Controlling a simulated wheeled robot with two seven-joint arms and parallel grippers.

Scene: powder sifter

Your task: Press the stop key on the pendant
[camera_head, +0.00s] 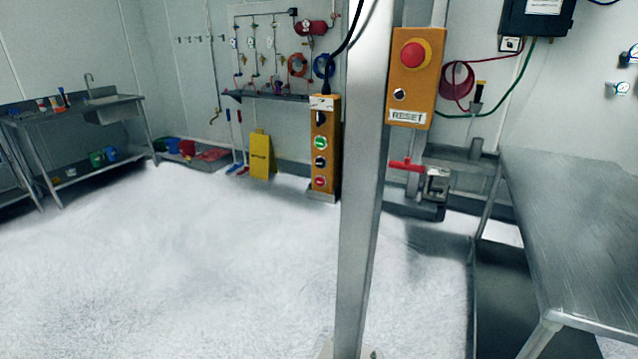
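An orange pendant (331,152) hangs upright on a black cable, just left of the steel post. Its front carries several round keys in a column. A black knob is at the top, a green key (320,142) is below it, then a black key (320,162), and a red key (320,183) is at the bottom. The red key looks like the stop key, but its marking is too small to read. Neither of my grippers shows in the head view.
A steel post (362,220) stands in front, bearing an orange box (413,78) with a red mushroom button and a RESET label. A steel table (580,230) fills the right. A sink bench (75,125) stands far left. The pale floor (180,270) is open at left.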

